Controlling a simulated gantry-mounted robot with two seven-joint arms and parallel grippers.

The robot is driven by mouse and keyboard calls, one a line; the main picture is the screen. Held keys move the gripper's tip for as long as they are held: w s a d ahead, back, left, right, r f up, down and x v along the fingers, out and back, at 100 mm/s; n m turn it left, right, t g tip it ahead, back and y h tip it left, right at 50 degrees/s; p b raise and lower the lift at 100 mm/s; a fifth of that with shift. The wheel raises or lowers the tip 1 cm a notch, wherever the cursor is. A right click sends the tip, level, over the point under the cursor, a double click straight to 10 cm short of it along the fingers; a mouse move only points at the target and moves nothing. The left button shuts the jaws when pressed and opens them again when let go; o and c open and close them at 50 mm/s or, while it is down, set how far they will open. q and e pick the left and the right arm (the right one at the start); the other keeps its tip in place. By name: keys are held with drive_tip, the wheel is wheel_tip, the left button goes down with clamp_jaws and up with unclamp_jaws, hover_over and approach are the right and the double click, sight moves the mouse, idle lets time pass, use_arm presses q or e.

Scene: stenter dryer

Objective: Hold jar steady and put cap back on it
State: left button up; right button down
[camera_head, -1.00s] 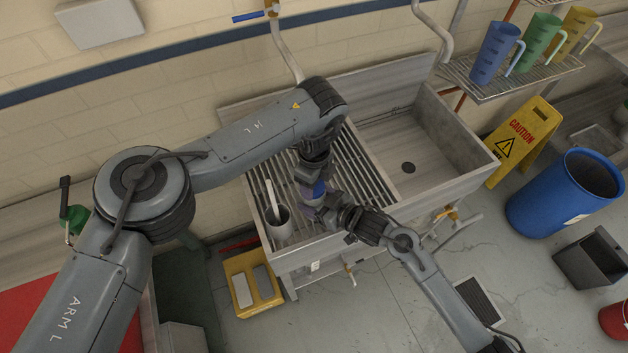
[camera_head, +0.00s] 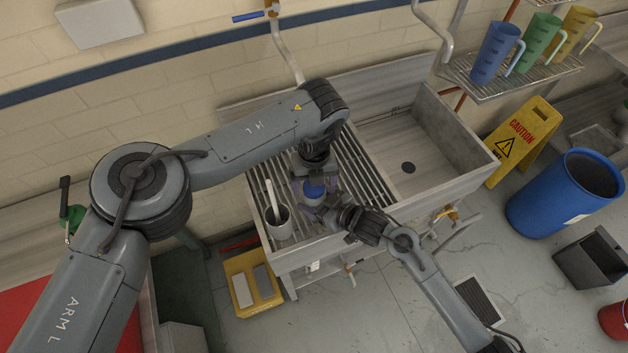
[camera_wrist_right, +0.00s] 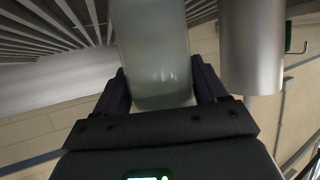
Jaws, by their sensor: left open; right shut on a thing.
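The blue cap (camera_head: 314,190) shows in the head view on top of the jar, over the slatted drainboard. Whether it is fully seated is too small to tell. The jar (camera_wrist_right: 155,60) is pale and translucent in the right wrist view, between the two dark fingers of my right gripper (camera_wrist_right: 157,92). My right gripper is shut on the jar from the side and also shows in the head view (camera_head: 326,211). My left gripper (camera_head: 315,177) is open, just above and behind the cap. The jar's top is out of the right wrist view.
A grey metal cup (camera_head: 279,228) with a pale handled tool stands left of the jar on the drainboard (camera_head: 352,160); it is close beside the jar in the right wrist view (camera_wrist_right: 252,45). The empty sink basin (camera_head: 425,145) is to the right. A yellow tub (camera_head: 253,284) sits on the floor.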

use_arm(q)
wheel_tip(320, 180, up, 12)
idle(0.6)
use_arm(e)
unclamp_jaws()
drive_tip(key=shift+d, duration=0.1)
use_arm(q)
drive_tip(key=shift+r+p, duration=0.5)
use_arm(e)
drive_tip(key=v, duration=1)
drive_tip(key=shift+s+d+r, duration=0.2)
drive_tip(key=shift+s, duration=0.05)
